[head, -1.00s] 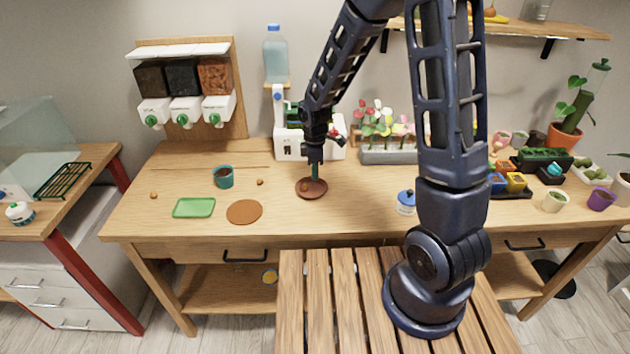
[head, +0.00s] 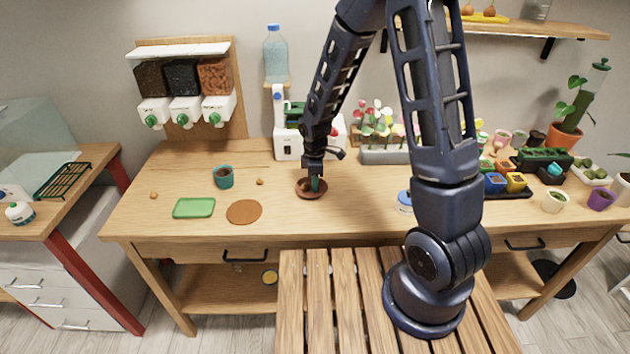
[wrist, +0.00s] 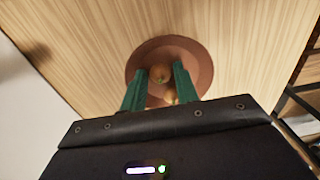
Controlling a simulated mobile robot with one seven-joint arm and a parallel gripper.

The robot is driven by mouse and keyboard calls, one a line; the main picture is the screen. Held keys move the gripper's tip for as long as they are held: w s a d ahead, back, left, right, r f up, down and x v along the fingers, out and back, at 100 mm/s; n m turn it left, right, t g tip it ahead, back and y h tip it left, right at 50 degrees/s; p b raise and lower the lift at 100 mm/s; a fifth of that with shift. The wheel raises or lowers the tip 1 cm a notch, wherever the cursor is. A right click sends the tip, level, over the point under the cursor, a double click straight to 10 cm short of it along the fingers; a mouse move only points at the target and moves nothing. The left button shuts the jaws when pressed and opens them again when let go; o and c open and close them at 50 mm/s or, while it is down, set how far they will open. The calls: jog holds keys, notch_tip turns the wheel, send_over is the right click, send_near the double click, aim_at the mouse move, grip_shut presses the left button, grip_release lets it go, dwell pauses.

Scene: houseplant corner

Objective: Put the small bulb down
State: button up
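A round brown saucer (head: 301,194) sits on the workbench, left of my arm's base; it fills the middle of the wrist view (wrist: 203,62). My gripper (head: 315,187) is low over the saucer, pointing down. In the wrist view its two green fingers (wrist: 159,70) stand apart with a clear gap. A brown bulb (wrist: 160,73) lies on the saucer, seen between the fingertips. A smaller, paler bulb (wrist: 170,96) shows nearer the palm beside the right finger, partly hidden; I see no finger closed on it.
Small brown bulbs lie on the bench left (head: 154,195) and near the teal pot (head: 260,181). The teal pot (head: 223,178), green tray (head: 194,208) and terracotta disc (head: 244,212) stand left of the saucer. A white machine (head: 288,146) stands behind; a blue-lidded jar (head: 404,200) is to the right.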

notch_tip(320, 180, up, 12)
jog(key=shift+r, duration=0.25)
dwell(0.6)
jog(key=s+d+r+m+t, duration=0.2)
jog(key=s+d+r+m, duration=0.2)
jog(key=d+r+m, duration=0.7)
jog(key=s+d+r+m+t, duration=0.2)
jog(key=s+d+r+m, duration=0.5)
jog(key=s+d, duration=0.6)
notch_tip(320, 180, up, 2)
jog(key=shift+d+r+t, duration=0.1)
jog(key=shift+d+t, duration=0.3)
jog(key=shift+d, duration=0.2)
jog(key=shift+o, duration=0.2)
